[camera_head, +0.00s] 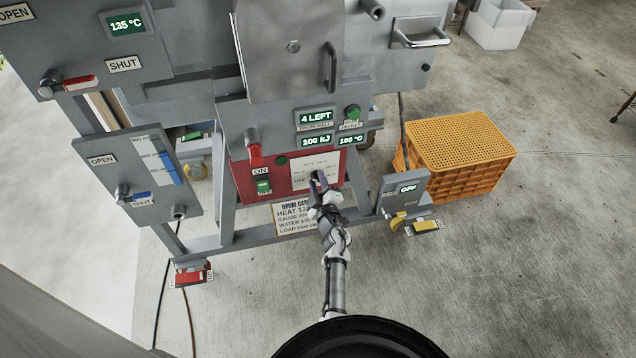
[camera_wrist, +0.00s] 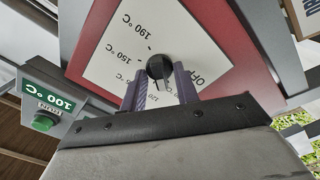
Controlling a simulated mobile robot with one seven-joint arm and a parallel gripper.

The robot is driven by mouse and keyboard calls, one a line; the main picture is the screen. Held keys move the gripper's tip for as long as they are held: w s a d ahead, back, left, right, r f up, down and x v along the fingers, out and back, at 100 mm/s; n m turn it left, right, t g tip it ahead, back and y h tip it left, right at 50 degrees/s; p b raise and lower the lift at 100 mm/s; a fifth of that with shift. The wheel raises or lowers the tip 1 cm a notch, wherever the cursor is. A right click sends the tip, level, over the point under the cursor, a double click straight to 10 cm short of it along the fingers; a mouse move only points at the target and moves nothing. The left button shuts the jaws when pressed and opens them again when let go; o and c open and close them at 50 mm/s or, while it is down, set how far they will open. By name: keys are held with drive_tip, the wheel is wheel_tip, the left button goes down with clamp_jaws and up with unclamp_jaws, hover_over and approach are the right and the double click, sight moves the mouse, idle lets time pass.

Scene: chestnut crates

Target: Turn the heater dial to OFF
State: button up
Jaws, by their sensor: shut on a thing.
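The heater dial is a small black round knob (camera_wrist: 159,66) on a white scale card (camera_wrist: 110,62), which shows upside down in the wrist view. The card reads 190 °C, 150 °C and a partly hidden lower mark on one side, and OFF on the other. My gripper (camera_wrist: 161,76) has one finger on each side of the knob and is shut on it. Which mark the knob points to is unclear. In the head view the card (camera_head: 312,165) sits on the red panel, and my gripper (camera_head: 319,183) reaches it from below, hiding the knob.
Displays above read 4 LEFT, 100 kJ and 100 °C. A small OFF box (camera_head: 405,193) juts out at right. An orange crate (camera_head: 455,175) stands behind it.

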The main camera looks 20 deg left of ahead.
drive_tip(key=n+b, duration=0.1)
drive_tip(key=n, duration=0.5)
drive_tip(key=shift+f, duration=0.15)
drive_tip(key=n+b, duration=0.1)
drive_tip(key=n, duration=0.4)
drive_tip(key=shift+n, duration=0.4)
drive_tip(key=o, duration=0.6)
drive_tip(key=v, duration=1.4)
